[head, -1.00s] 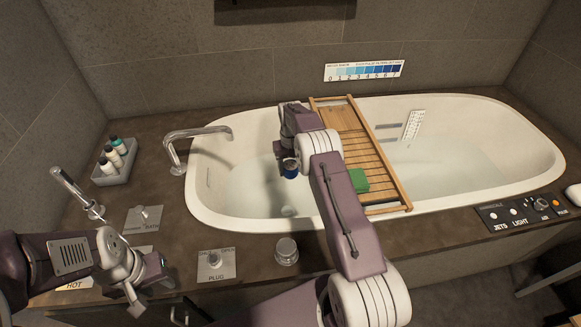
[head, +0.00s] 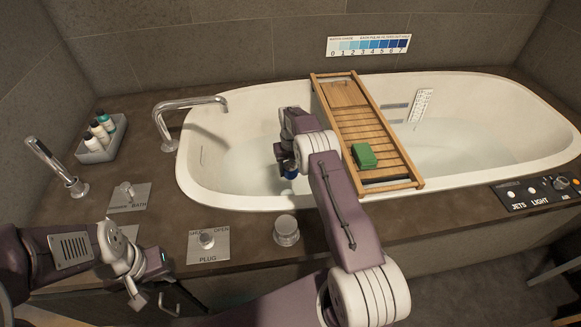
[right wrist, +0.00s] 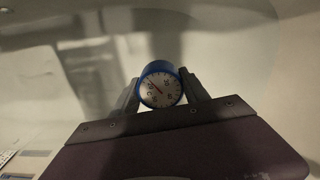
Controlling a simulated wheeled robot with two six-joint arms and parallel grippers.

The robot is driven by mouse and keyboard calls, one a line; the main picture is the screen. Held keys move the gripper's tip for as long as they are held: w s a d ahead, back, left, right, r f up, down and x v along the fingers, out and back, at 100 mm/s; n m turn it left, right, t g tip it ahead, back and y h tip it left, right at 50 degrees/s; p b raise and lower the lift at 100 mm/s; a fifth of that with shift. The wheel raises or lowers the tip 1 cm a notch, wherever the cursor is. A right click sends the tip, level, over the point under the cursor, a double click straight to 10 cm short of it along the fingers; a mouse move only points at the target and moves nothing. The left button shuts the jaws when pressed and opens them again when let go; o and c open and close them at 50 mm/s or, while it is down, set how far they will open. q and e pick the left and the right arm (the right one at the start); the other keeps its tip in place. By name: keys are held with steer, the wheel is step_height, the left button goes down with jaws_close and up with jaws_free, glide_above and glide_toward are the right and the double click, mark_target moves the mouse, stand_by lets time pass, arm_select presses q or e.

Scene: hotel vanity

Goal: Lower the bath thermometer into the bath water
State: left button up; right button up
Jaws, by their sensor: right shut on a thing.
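The bath thermometer (right wrist: 161,85) is round, with a blue rim and a white dial with a needle. In the right wrist view it sits between the two fingers of my right gripper (right wrist: 160,92), which is shut on it.
A wooden bath tray (head: 345,118) with a green block (head: 364,156) spans the tub just right of my right arm. A curved spout (head: 185,106) stands at the left rim. A bottle caddy (head: 101,148), plug knob (head: 208,241) and jets panel (head: 540,192) are on the surround.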

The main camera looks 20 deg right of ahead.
steer(key=o, duration=1.5)
step_height(320, 180, up, 8)
steer(key=p, duration=0.3)
steer(key=shift+p, duration=0.35)
steer(key=shift+r, duration=0.55)
